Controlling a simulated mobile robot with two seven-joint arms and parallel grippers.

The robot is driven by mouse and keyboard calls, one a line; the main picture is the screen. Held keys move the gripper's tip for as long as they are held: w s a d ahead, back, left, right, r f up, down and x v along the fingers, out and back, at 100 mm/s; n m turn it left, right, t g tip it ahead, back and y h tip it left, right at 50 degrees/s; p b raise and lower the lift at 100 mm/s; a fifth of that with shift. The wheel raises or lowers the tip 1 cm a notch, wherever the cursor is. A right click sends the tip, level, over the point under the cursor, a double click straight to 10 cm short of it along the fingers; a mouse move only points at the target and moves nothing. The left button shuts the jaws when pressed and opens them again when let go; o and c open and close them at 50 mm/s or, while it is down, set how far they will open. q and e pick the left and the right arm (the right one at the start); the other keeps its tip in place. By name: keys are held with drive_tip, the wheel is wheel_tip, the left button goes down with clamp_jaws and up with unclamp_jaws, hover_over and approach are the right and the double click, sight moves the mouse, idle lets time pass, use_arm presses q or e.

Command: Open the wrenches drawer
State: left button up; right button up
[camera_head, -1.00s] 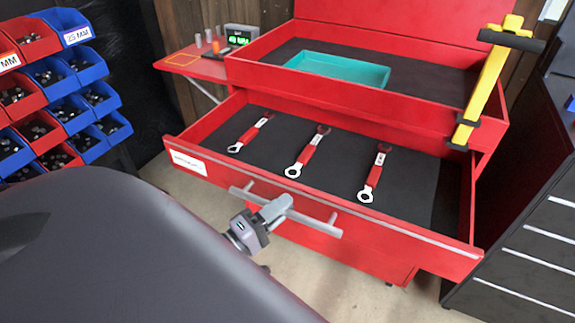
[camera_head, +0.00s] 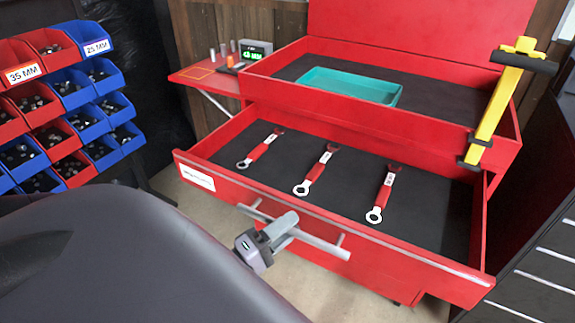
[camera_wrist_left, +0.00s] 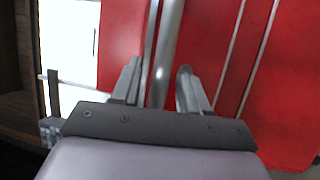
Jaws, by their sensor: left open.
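The wrenches drawer (camera_head: 365,237) of the red cart stands pulled out in the head view, with a white label (camera_head: 197,176) on its front. Three red-handled wrenches lie on its dark liner: a left one (camera_head: 261,149), a middle one (camera_head: 316,171) and a right one (camera_head: 382,195). A grey bar handle (camera_head: 322,245) runs along the drawer front. My left gripper (camera_head: 285,222) is at the handle. In the left wrist view the handle bar (camera_wrist_left: 166,55) passes between the open fingers (camera_wrist_left: 158,85), with gaps beside it. My right gripper is not in view.
A teal tray (camera_head: 335,85) lies in the cart's upper compartment. A yellow clamp-like tool (camera_head: 494,110) stands at its right edge. Red and blue bins (camera_head: 70,95) are at left, a dark cabinet (camera_head: 540,250) at right. A side shelf (camera_head: 205,76) holds a small display.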

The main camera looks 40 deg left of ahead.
use_arm(q)
drive_tip(key=v, duration=0.7)
drive_tip(key=shift+b, duration=0.4)
drive_tip(key=s+d+f+m+g+y+p, duration=0.1)
drive_tip(key=d+f+m+g, duration=0.8)
drive_tip(key=m, duration=0.8)
wheel_tip(320, 180, down, 3)
drive_tip(key=shift+s+d+m+p, duration=0.15)
drive_tip(key=shift+d+m+p, duration=0.15)
drive_tip(key=shift+d, duration=0.9)
